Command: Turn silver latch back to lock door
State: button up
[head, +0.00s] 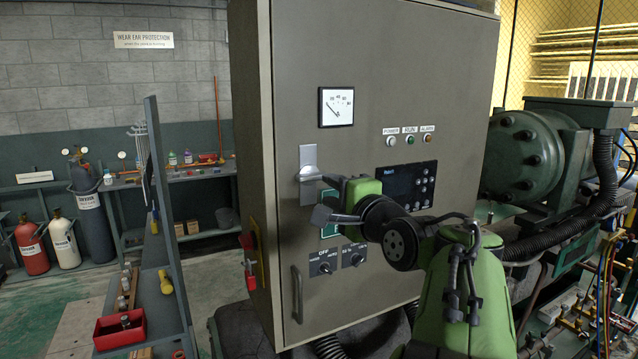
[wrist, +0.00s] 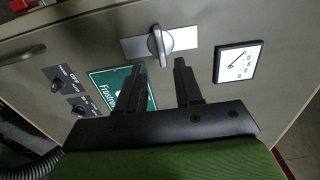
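The silver latch (head: 309,172) sits on an upright silver plate on the grey cabinet door (head: 440,60). In the head view its handle points sideways, across the plate. In the wrist view the latch (wrist: 158,45) stands across its plate, just beyond my fingertips and roughly in line with the gap between them. My gripper (wrist: 160,64) is open, its two dark fingers apart with nothing between them. In the head view my gripper (head: 322,196) is close to the door, just below and right of the latch; my arm partly hides it. The door looks closed against the cabinet.
A dial gauge (head: 336,107) is above the latch. A green label (wrist: 115,85), rotary switches (head: 338,262) and a door handle (head: 297,295) are below. A display panel (head: 398,184) is right. A red-yellow item (head: 252,255) hangs on the cabinet's left side.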

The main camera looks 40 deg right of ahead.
aim_at(314, 179)
jog(key=p+x, duration=0.2)
jog(key=x, duration=0.5)
jog(key=shift+d+p, duration=0.25)
jog(key=shift+p, duration=0.1)
jog(key=shift+w+d, duration=0.1)
jog(key=shift+c, duration=0.9)
grip_shut()
jog(key=shift+f+m+p, duration=0.1)
jog(key=shift+m+p, duration=1.45)
jog(key=shift+m, duration=0.75)
